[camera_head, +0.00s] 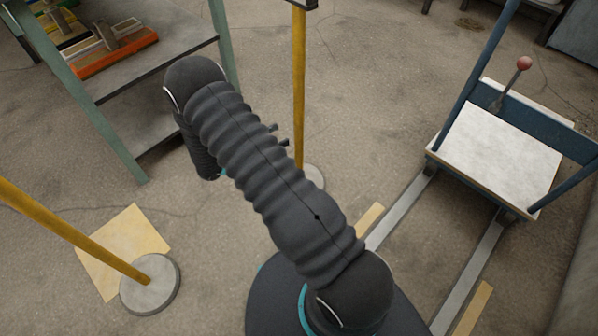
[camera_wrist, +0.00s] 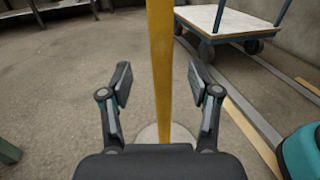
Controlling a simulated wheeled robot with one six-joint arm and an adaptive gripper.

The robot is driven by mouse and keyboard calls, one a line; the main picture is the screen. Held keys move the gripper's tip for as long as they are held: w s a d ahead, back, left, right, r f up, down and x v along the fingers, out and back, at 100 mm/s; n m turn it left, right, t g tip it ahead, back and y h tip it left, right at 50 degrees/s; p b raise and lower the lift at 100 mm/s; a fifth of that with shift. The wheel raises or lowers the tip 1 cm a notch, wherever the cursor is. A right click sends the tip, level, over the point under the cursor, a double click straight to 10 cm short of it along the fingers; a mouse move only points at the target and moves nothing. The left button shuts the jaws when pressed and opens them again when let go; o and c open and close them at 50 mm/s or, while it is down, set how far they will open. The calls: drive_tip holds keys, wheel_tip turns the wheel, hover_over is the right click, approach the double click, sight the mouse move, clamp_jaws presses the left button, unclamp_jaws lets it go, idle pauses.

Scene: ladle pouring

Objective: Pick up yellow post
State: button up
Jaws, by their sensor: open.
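A yellow post (camera_head: 299,90) stands upright on a round grey base in the head view, just beyond my arm. In the wrist view the yellow post (camera_wrist: 160,70) rises in the middle of the picture, lined up with the gap between my fingers. Its round base (camera_wrist: 165,134) shows partly behind my gripper's body. My gripper (camera_wrist: 161,85) is open, one finger to each side of the post. I cannot tell whether the post is between the fingertips or just beyond them. In the head view my gripper (camera_head: 281,134) is mostly hidden behind my arm; only finger tips show left of the post.
A second yellow post (camera_head: 75,238) on a round base (camera_head: 150,284) stands at lower left. A green-framed shelf (camera_head: 150,85) with tools is at upper left. A cart (camera_head: 495,155) with a red-knobbed lever (camera_head: 524,63) stands on floor rails (camera_head: 400,212) at right.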

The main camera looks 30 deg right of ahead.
sight(299, 126)
drive_tip(key=d, duration=0.8)
drive_tip(key=shift+w, duration=0.25)
clamp_jaws()
drive_tip(key=shift+r, duration=0.15)
